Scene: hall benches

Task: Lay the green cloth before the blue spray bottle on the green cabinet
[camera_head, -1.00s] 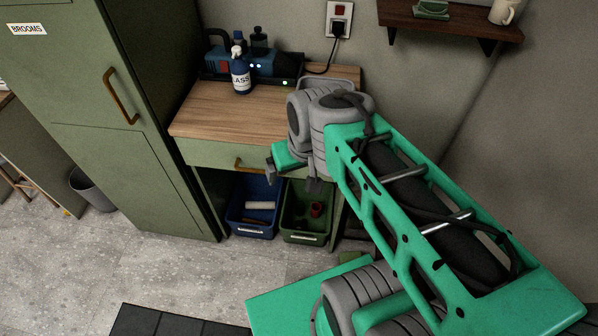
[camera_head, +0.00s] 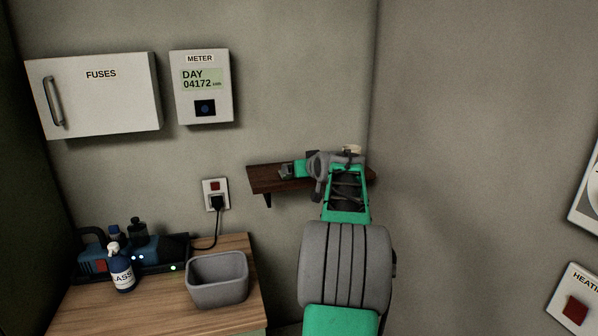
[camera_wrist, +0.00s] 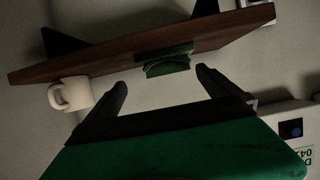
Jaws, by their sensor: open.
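The green cloth (camera_wrist: 167,62) is a folded pad on the wooden wall shelf in the wrist view. In the head view I cannot tell it apart from my gripper. My gripper (camera_wrist: 162,80) is open and empty, its fingertips short of the cloth with the cloth between their lines. In the head view my gripper (camera_head: 289,171) is at the shelf (camera_head: 262,181). The blue spray bottle (camera_head: 122,273), with a white head and label, stands on the wooden top of the green cabinet (camera_head: 165,304) at lower left. The wood before it is bare.
A grey open tub (camera_head: 217,283) stands on the cabinet's right side. A white mug (camera_wrist: 72,94) is on the shelf beside the cloth. A plugged socket (camera_head: 216,196), meter (camera_head: 202,88) and fuse box (camera_head: 95,95) are on the wall.

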